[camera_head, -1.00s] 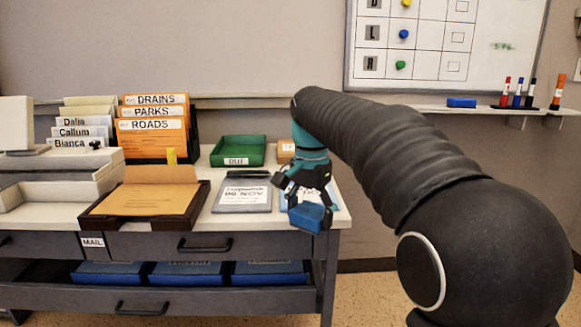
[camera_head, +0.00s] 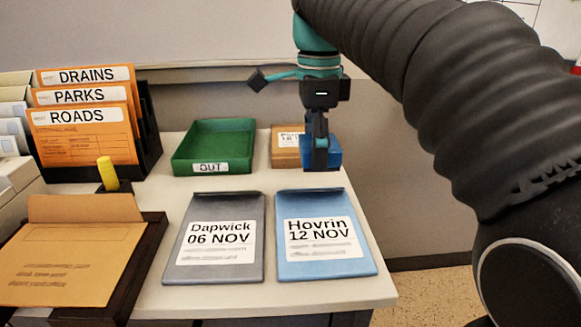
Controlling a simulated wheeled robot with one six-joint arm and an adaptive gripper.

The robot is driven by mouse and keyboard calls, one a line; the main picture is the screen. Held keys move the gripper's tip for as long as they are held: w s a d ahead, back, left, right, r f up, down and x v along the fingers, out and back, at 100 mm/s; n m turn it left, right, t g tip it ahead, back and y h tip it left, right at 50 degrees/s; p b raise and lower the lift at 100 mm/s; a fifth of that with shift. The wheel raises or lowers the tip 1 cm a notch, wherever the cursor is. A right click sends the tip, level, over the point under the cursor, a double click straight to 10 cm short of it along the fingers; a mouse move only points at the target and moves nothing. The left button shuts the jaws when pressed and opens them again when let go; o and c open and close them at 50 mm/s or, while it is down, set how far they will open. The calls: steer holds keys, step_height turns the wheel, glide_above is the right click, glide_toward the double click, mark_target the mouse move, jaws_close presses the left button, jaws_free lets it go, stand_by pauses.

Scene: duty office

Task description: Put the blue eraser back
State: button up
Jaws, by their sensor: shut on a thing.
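My gripper (camera_head: 320,150) points down at the back right of the desk. It is shut on a blue block (camera_head: 335,153), which looks like the blue eraser. A dark finger covers the middle of the block. The block is beside the small brown box (camera_head: 286,150), to its right and behind the blue Hovrin clipboard (camera_head: 325,268). I cannot tell whether its underside touches the desk top.
A green OUT tray (camera_head: 213,127) stands left of the brown box. A grey Dapwick clipboard (camera_head: 190,270), an open brown folder (camera_head: 60,265), a yellow upright piece (camera_head: 107,174) and an orange file rack (camera_head: 85,140) are further left. The wall rises behind the desk.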

glide_above(291, 182)
step_height(291, 182, down, 7)
steer(key=shift+r, duration=0.1)
steer(key=shift+w+f, duration=0.1)
steer(key=shift+f, duration=1.9)
steer(key=shift+f, duration=0.15)
steer(key=o, duration=0.8)
step_height(291, 182, up, 12)
steer(key=shift+r+p, duration=0.15)
steer(key=shift+p, duration=0.6)
